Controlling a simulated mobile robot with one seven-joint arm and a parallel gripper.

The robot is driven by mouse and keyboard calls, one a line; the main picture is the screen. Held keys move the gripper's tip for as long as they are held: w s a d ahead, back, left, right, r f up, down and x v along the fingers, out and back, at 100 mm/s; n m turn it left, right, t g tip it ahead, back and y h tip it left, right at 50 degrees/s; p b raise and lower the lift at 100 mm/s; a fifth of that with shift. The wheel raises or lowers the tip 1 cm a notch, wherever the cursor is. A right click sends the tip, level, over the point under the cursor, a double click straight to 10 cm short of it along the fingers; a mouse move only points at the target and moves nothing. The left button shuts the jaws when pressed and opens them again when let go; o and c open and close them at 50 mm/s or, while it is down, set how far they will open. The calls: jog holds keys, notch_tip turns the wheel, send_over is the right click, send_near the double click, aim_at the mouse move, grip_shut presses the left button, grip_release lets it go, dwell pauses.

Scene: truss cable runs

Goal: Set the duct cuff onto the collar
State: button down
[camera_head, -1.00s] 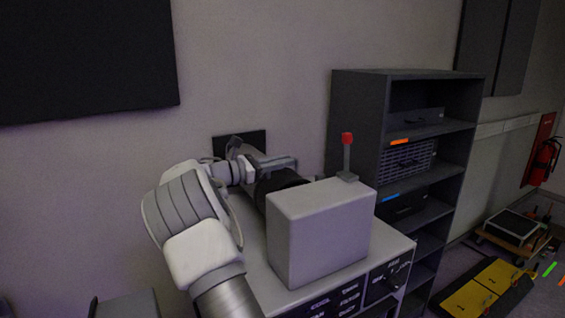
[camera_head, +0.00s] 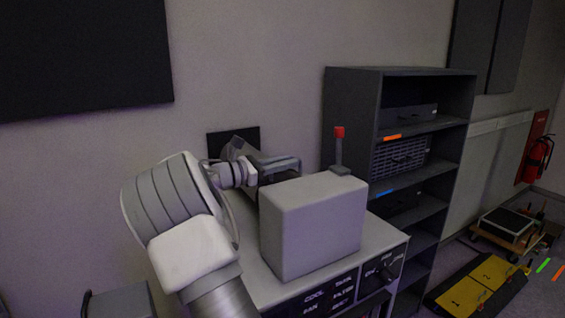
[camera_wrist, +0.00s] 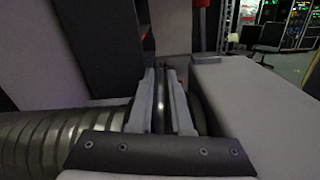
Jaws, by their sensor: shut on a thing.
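My gripper (camera_head: 280,166) is beside the top left of the grey box (camera_head: 314,228) on the cabinet. In the wrist view, my gripper (camera_wrist: 162,100) is shut on the dark duct cuff (camera_wrist: 160,115), seen between its two fingers. The ribbed duct (camera_wrist: 40,140) runs left from the cuff. The grey box (camera_wrist: 255,105) is close on the right. A dark rounded edge (camera_wrist: 200,110) shows between the right finger and the box; it may be the collar. I cannot tell whether the cuff touches or sits around the collar.
A lever with a red tip (camera_head: 339,142) stands behind the box. The cabinet top (camera_head: 383,236) has bare room around the box. A dark shelf unit (camera_head: 345,115) stands behind to the right. A black plate (camera_head: 248,133) is on the wall behind my gripper.

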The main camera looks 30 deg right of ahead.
jog(key=shift+s+f, duration=0.1)
jog(key=shift+s, duration=0.05)
jog(key=c, duration=1.2)
grip_release()
jog(key=shift+c, duration=0.2)
jog(key=o, duration=0.4)
jog(key=shift+s, duration=0.15)
jog(key=shift+c, duration=0.2)
jog(key=shift+a, duration=0.25)
jog(key=w+a+b, duration=0.1)
jog(key=a+b, duration=0.1)
jog(key=a, duration=1.5)
jog(key=shift+w, duration=0.1)
